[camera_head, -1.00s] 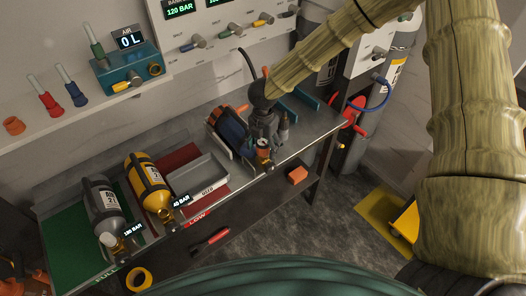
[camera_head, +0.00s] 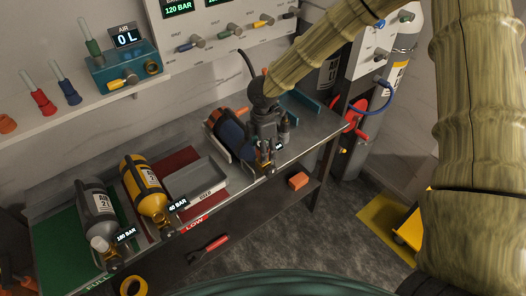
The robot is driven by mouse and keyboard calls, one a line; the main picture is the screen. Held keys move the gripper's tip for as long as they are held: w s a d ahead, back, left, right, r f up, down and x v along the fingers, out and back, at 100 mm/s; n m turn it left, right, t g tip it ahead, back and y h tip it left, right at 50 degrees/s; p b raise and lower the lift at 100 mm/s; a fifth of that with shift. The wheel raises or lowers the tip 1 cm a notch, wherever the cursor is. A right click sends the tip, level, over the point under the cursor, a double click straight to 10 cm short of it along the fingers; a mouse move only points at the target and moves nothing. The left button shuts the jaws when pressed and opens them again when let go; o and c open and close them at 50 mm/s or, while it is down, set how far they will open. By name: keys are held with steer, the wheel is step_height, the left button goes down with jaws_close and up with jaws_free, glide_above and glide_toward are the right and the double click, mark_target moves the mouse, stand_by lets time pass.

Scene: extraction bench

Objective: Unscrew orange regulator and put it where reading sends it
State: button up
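My gripper (camera_head: 264,150) is at the valve end of a dark blue cylinder (camera_head: 232,133) with an orange base, lying in a cradle on the bench. Small orange parts show at the fingertips, but the regulator is mostly hidden, and I cannot tell whether the fingers are shut on it. A small dark display there is mostly covered and unreadable. A grey cylinder (camera_head: 94,208) with a 180 BAR display lies on the green FULL zone (camera_head: 58,236).
A grey tray (camera_head: 196,174) stands between the yellow and blue cylinders. A teal AIR unit (camera_head: 125,72) reading 0 L sits on the shelf. An orange block (camera_head: 298,181) and a red-handled tool (camera_head: 210,248) lie below the bench top. The wall panel (camera_head: 225,22) carries several connectors.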

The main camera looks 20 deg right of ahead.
steer(key=c, duration=0.9)
steer(key=shift+s+r+n+p, duration=0.1)
steer(key=shift+r+n+p, duration=0.1)
steer(key=shift+n+p, duration=0.65)
steer(key=n+p, duration=0.4)
steer(key=n, duration=0.2)
steer(key=shift+p, duration=0.3)
steer(key=n+p, duration=0.5)
steer(key=n, duration=0.1)
steer(key=shift+n, duration=0.25)
steer(key=n, duration=0.2)
steer(key=shift+f+n, duration=0.2)
steer(key=shift+n, duration=0.2)
steer(key=n, duration=1)
steer(key=shift+n, duration=0.3)
